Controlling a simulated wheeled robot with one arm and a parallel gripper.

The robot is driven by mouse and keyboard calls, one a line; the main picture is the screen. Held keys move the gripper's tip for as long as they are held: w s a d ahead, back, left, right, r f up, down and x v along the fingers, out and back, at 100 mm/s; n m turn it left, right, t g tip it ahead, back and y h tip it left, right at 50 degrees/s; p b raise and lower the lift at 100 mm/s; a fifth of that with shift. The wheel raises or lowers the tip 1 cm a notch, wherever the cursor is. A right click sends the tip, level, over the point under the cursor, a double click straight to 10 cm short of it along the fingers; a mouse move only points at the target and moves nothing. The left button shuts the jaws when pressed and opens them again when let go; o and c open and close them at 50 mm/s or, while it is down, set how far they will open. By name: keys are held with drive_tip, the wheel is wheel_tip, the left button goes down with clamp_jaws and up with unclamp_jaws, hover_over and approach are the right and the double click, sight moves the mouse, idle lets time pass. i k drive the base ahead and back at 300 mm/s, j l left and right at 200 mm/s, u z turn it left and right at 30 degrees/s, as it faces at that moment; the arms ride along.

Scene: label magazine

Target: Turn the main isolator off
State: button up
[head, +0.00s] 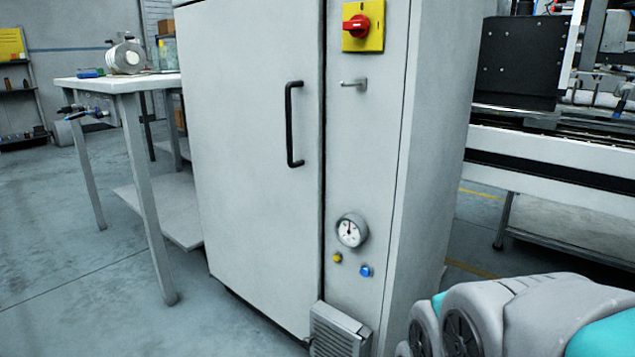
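The main isolator is a red rotary knob (355,26) on a yellow square plate (375,40), high on the narrow front panel of a grey cabinet (250,130). The knob's grip looks roughly horizontal, with its end pointing left. I cannot read any marks on the plate. My gripper is not in view. Part of my own arm shows at the lower right, well below the isolator and apart from the cabinet's front.
The cabinet door has a black handle (290,125). A small metal latch (353,84), a gauge (351,231), a yellow button (337,257) and a blue button (365,271) sit below the isolator. A workbench (140,84) stands left, a machine (555,165) right.

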sight(359, 25)
drive_tip(key=j+u, duration=0.4)
drive_tip(key=i+j+u, duration=0.1)
drive_tip(key=u, duration=0.25)
drive_tip(key=j, duration=0.15)
